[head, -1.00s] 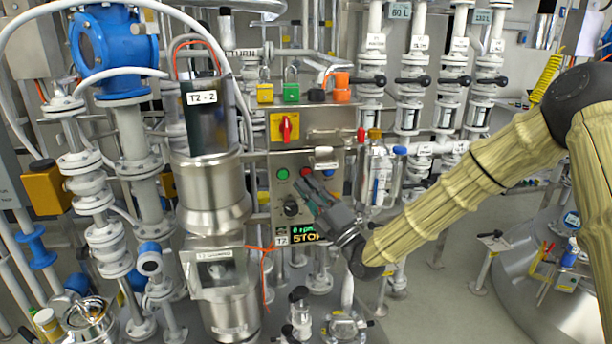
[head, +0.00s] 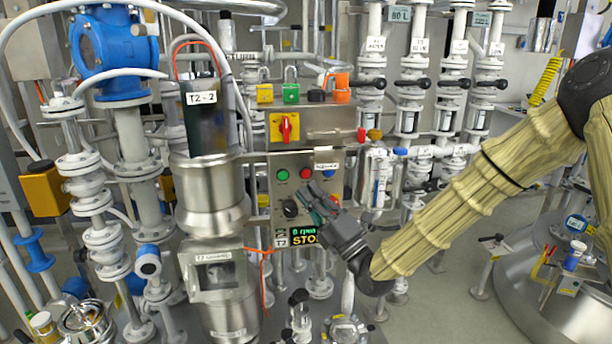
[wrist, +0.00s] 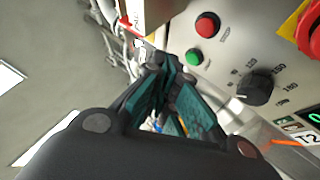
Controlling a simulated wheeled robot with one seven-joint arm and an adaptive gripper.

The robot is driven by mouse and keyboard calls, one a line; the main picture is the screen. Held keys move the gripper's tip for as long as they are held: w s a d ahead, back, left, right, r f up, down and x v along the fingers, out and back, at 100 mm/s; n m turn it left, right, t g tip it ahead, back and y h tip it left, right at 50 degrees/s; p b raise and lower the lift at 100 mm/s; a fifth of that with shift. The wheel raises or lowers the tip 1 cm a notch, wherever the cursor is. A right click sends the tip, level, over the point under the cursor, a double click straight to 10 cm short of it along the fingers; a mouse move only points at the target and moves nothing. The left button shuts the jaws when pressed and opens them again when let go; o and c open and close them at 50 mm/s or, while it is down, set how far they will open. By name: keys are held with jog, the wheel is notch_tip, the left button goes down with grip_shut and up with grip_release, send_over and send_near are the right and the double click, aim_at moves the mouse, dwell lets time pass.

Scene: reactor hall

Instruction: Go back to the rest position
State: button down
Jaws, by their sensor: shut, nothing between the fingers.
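My gripper (head: 312,197) is in front of the T2 control box (head: 325,165), near its black rotary knob (head: 290,209). It is shut and empty, and points up and to the left in the head view. In the wrist view, the dark gripper with teal finger pads (wrist: 170,85) shows beside the box face. The wrist view also shows the red button (wrist: 207,25), the green button (wrist: 194,57) and the black knob (wrist: 256,90) on that face. I cannot tell the exact gap between the fingertips and the box.
The steel T2-2 vessel (head: 210,195) stands left of the box. Valve pipes (head: 412,90) stand behind my arm. A steel vessel lid (head: 560,300) is at lower right. Floor shows between them.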

jog(key=s+d+f+m+g+h, duration=0.2)
jog(key=s+f+m+h, duration=0.25)
jog(key=f, duration=0.85)
jog(key=s+d+f+m+g+h, duration=0.3)
jog(key=f+m, duration=0.3)
jog(key=f, duration=0.7)
jog(key=s+d+f+m+g+h, duration=0.25)
jog(key=s+f+m, duration=0.2)
jog(key=f, duration=0.85)
jog(key=s+d+f+m+g+h, duration=0.2)
jog(key=s+d+f+m+g, duration=0.1)
jog(key=s, duration=0.7)
jog(key=s+d+f+m+g+h, duration=0.3)
jog(key=s+d+f+m, duration=0.3)
jog(key=s, duration=0.5)
jog(key=s+d+f+m+g+h, duration=0.2)
jog(key=s+d+f, duration=0.4)
jog(key=s, duration=0.5)
notch_tip(320, 180, down, 2)
jog(key=m+g, duration=0.1)
jog(key=m, duration=0.1)
jog(key=shift+d+f+m+h, duration=0.2)
jog(key=shift+m+h, duration=0.1)
jog(key=shift+m, duration=0.1)
jog(key=shift+g, duration=0.25)
